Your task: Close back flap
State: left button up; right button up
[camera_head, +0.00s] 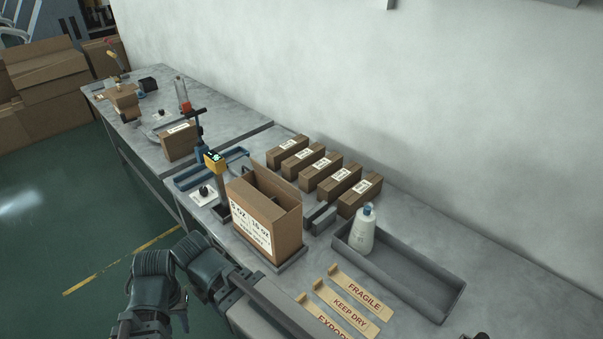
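An open cardboard box (286,238) with a printed white label (251,228) stands upright on the table. Its top is open and its dark inside shows. A brown panel stands up along the far side of the opening; I cannot tell whether it is the back flap or the wall. My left gripper (243,287) is low at the table's front edge, in front of and below the box, apart from the flaps. Its fingers are small and dark, so their opening is unclear. My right gripper does not show clearly; only a dark bit appears at the bottom edge.
Several small labelled cartons (320,173) stand in a row behind the box. A grey tray (405,280) holds a white bottle (362,232) on the right. Printed strips (345,303) lie in front of it. A yellow-headed device (214,162) stands left of the box.

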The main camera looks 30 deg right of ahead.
aim_at(290, 190)
jog(key=i+j+z, duration=0.1)
jog(key=z, duration=0.35)
jog(key=i+j+z, duration=0.1)
jog(key=z, duration=0.35)
jog(key=j+z, duration=0.2)
jog(key=z, duration=0.25)
jog(key=i+j+z, duration=0.1)
jog(key=z, duration=0.3)
jog(key=j+z, duration=0.25)
jog(key=j, duration=0.4)
jog(key=j+z, duration=0.25)
jog(key=j, duration=0.35)
jog(key=k+j+z, duration=0.25)
jog(key=j, duration=0.35)
jog(key=i, duration=0.1)
